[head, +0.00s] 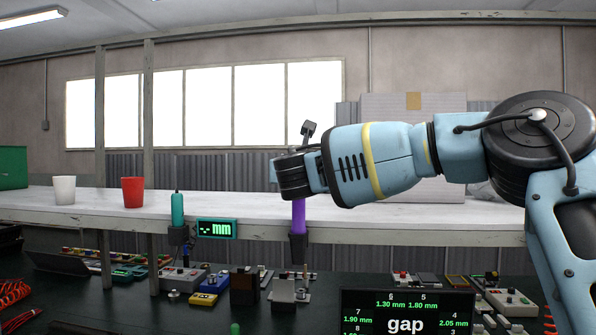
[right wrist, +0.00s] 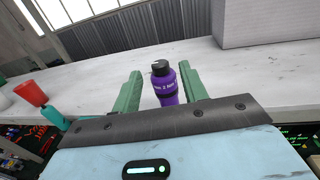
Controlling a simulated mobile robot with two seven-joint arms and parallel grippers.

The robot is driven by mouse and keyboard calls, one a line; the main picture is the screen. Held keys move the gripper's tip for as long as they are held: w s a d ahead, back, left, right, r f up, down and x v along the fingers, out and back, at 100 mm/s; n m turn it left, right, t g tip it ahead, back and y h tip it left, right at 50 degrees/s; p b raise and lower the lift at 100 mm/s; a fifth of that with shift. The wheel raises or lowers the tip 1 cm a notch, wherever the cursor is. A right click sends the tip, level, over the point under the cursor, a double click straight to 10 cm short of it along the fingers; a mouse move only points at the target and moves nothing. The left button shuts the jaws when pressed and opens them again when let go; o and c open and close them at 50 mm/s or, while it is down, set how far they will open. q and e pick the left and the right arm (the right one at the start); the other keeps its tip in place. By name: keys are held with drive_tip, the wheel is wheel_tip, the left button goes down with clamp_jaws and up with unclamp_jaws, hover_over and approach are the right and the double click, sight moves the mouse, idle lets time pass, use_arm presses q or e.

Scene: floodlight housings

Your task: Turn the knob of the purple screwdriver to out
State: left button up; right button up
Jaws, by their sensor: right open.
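The purple screwdriver (head: 299,216) stands upright in a dark holder (head: 298,247) on the front edge of the white shelf; my right wrist hides its top in the head view. My left gripper is in no view.
A red cup (head: 133,192) and a white cup (head: 64,190) stand on the shelf. A grey box (head: 412,105) stands behind my right arm.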

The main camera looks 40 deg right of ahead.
drive_tip(key=shift+v, duration=1.5)
